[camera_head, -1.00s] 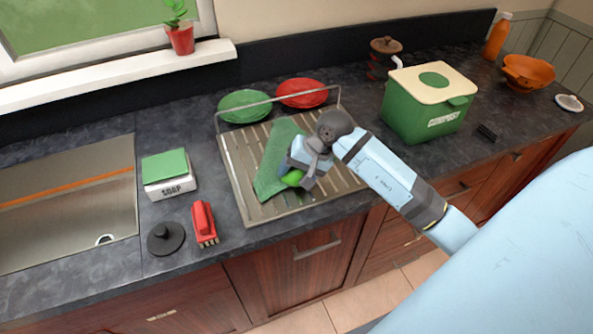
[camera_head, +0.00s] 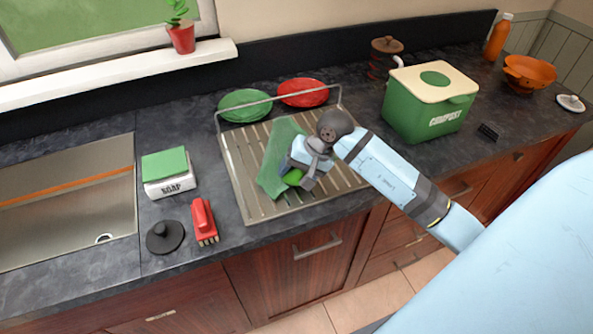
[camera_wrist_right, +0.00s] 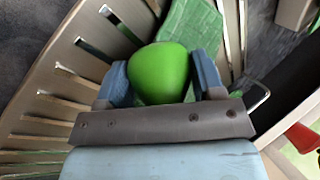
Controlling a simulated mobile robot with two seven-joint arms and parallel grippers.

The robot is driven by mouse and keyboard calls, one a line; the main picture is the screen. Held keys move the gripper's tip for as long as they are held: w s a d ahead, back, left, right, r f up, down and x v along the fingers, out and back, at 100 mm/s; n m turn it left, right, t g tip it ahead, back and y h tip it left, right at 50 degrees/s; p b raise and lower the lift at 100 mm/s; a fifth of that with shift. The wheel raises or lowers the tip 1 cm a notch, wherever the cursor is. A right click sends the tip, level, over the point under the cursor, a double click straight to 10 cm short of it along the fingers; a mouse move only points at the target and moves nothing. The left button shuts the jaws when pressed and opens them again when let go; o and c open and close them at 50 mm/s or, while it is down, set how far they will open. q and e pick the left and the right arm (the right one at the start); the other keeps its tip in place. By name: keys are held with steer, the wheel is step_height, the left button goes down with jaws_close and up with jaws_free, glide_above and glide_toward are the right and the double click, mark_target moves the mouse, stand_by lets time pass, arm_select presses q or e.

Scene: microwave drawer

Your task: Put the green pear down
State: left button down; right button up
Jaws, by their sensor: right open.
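The green pear (camera_head: 292,178) is at the draining rack, partly hidden by my right gripper (camera_head: 298,177) in the head view. In the right wrist view the pear (camera_wrist_right: 160,72) sits between the two blue fingers of my right gripper (camera_wrist_right: 161,78). The fingers are open, one on each side of the pear. A green cloth (camera_head: 279,150) lies on the rack beside and behind the pear. I cannot tell whether the pear rests on the cloth or on the bare slats. My left gripper is not in view.
The metal draining rack (camera_head: 339,178) has bare slats right of the gripper. Green (camera_head: 243,106) and red (camera_head: 303,92) plates stand behind it. A green compost bin (camera_head: 429,105) is at right. A soap box (camera_head: 169,174), red brush (camera_head: 204,222) and sink (camera_head: 66,205) are at left.

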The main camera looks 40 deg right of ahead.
steer(key=shift+s+r+p, duration=0.1)
steer(key=shift+r+p, duration=0.15)
steer(key=shift+p, duration=0.5)
steer(key=b+v, duration=0.2)
steer(key=v, duration=1)
steer(key=shift+d, duration=0.1)
